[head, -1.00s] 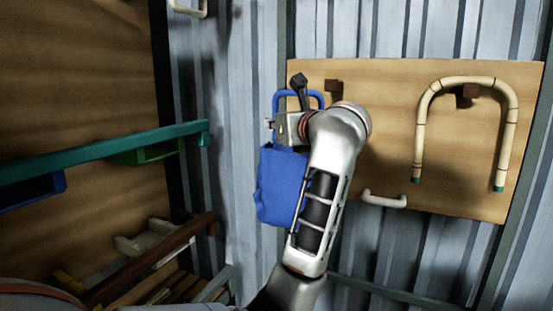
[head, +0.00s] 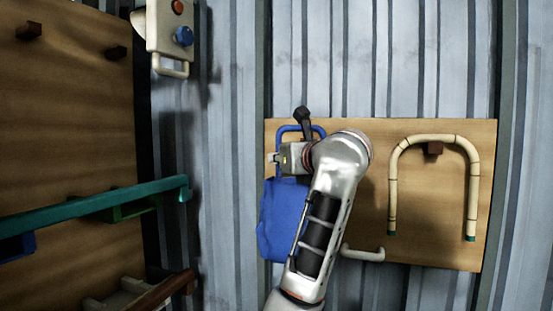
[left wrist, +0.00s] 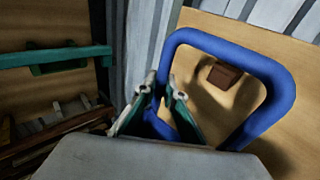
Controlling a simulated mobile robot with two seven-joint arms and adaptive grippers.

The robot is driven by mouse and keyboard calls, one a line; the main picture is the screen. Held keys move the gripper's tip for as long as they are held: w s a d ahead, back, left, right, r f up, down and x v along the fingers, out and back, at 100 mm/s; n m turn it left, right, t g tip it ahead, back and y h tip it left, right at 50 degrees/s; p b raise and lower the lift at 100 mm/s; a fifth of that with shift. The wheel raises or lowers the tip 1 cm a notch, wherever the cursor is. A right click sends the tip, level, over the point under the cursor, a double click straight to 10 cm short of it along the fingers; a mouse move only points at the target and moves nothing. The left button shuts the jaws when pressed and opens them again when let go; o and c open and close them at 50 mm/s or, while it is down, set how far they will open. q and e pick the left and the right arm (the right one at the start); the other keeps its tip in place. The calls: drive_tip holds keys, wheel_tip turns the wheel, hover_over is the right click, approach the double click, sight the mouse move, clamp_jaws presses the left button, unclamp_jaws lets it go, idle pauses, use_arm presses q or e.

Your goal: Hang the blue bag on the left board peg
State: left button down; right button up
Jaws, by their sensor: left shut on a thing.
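The blue bag (head: 283,222) hangs from my left gripper (head: 284,160) in front of the left edge of the wooden board (head: 385,200). My left gripper, also in the left wrist view (left wrist: 163,98), is shut on the side of the bag's blue handle loop (left wrist: 268,70). In that view the brown left board peg (left wrist: 222,76) shows through the loop's opening. I cannot tell whether the peg passes through the loop or is only behind it. In the head view my arm hides that peg. My right gripper is not in view.
A bent rattan piece (head: 393,185) hangs on the right board peg (head: 434,148). A white handle (head: 362,254) is at the board's lower edge. A teal rail (head: 95,205) with bins stands at the left. A control box (head: 170,28) is on the wall above.

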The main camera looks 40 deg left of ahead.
use_arm(q)
drive_tip(key=w+a+f+p, duration=0.1)
drive_tip(key=w+f, duration=0.1)
drive_tip(key=w, duration=0.5)
drive_tip(key=shift+w+a, duration=0.25)
drive_tip(key=shift+a, duration=0.15)
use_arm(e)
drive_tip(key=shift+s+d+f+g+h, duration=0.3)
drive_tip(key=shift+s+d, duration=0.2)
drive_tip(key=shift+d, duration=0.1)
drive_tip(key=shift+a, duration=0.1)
use_arm(q)
drive_tip(key=c, duration=2)
unclamp_jaws()
drive_tip(key=shift+c, duration=0.2)
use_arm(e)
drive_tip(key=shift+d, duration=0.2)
use_arm(q)
drive_tip(key=shift+f, duration=0.1)
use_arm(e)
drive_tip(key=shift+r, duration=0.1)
